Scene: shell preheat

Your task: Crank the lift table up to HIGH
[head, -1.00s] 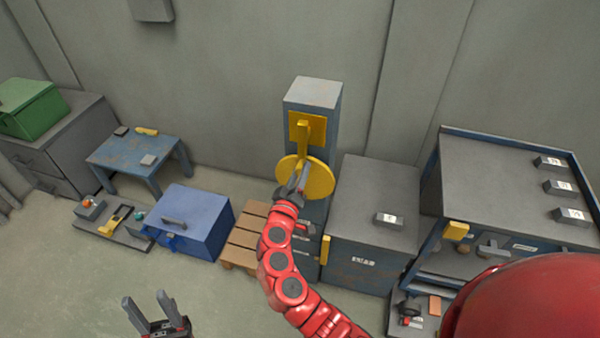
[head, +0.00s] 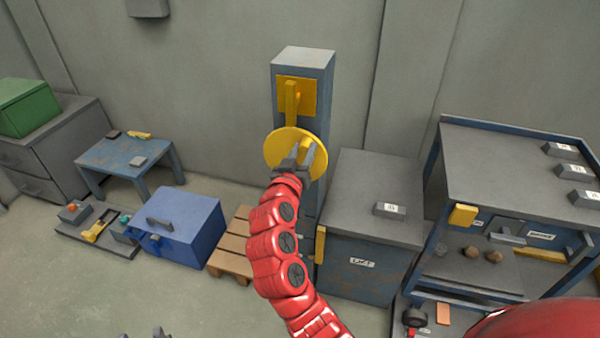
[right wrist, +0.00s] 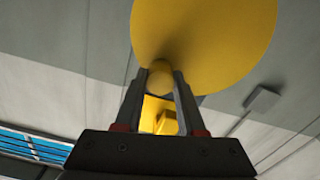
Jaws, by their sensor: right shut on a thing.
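The yellow crank disc (head: 282,148) is on the front of a tall blue-grey column (head: 303,66), below a yellow plate with a lever (head: 292,98). My right gripper (head: 308,154) is at the disc's lower right part. In the right wrist view its fingers (right wrist: 164,82) are shut on a round yellow knob (right wrist: 160,77) in front of the disc. A grey-topped box (head: 365,195), with a label that seems to read LIFT, stands right of the column. Only the fingertips of my left gripper (head: 141,334) show at the bottom edge, apart and empty.
A wooden pallet (head: 232,243) and a blue chest (head: 190,222) are left of the column. A small blue table (head: 122,155) stands farther left. A workbench (head: 500,165) with small blocks is at the right. Bare floor lies in front.

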